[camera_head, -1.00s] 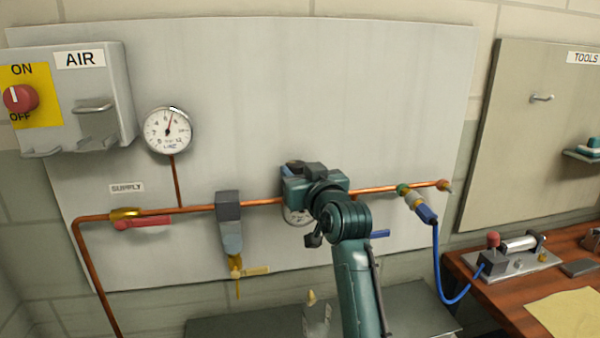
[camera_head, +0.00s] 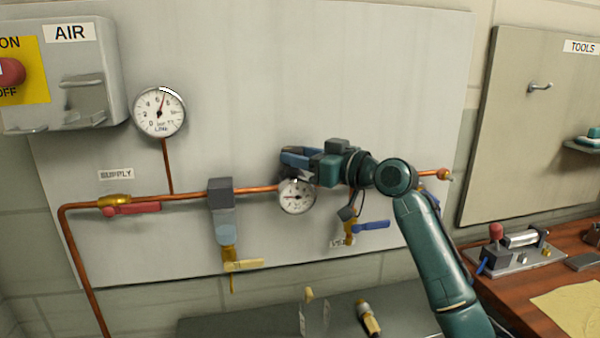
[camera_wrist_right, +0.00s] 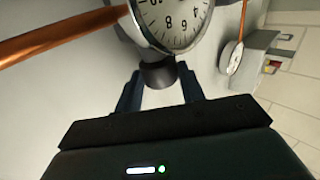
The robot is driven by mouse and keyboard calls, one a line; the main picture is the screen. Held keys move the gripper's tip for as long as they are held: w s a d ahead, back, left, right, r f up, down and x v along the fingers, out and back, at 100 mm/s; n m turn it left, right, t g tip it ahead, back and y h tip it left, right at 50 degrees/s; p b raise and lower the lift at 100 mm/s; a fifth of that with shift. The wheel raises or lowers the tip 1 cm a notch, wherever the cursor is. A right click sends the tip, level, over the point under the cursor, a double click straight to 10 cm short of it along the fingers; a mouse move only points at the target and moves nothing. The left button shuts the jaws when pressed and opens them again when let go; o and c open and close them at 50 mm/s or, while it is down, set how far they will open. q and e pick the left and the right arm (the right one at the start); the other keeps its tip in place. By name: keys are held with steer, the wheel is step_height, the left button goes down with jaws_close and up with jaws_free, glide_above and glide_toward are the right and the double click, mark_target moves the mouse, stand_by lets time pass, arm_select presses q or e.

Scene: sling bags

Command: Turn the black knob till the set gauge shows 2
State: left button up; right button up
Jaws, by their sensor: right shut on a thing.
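The set gauge (camera_head: 297,197), a small white dial, sits on the copper pipe; its needle points roughly left, but its numbers are too small to read in the head view. In the right wrist view the gauge (camera_wrist_right: 172,18) is large, upside down and cut off at the top. The black knob (camera_wrist_right: 158,75) stands beside the gauge rim, between the fingers of my right gripper (camera_wrist_right: 160,88). In the head view my right gripper (camera_head: 292,160) is just above the gauge, shut on the knob, which it hides there. My left gripper is not in view.
A line gauge (camera_head: 159,112) hangs at left, its needle near the top. The filter (camera_head: 222,210) and yellow valve handle (camera_head: 243,265) are left of the gauge. A blue-handled valve (camera_head: 370,226) hangs close below my right arm. A red supply handle (camera_head: 135,209) is further left.

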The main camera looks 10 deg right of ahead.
steer(key=shift+w+d+f+n+g+y+b, duration=0.1)
steer(key=shift+w+d+n+g+y+b, duration=0.05)
steer(key=shift+n+g+y+b, duration=0.35)
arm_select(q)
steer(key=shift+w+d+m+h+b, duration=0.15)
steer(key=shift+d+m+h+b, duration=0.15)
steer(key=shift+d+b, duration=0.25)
arm_select(e)
steer(key=shift+r+n+g+y, duration=0.2)
steer(key=shift+n+g+y, duration=0.1)
steer(key=shift+g+y, duration=0.1)
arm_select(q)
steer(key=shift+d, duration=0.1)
arm_select(e)
steer(key=o, duration=1)
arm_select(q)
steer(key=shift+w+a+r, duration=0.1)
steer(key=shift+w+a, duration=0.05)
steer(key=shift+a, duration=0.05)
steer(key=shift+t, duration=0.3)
arm_select(e)
steer(key=shift+f, duration=0.1)
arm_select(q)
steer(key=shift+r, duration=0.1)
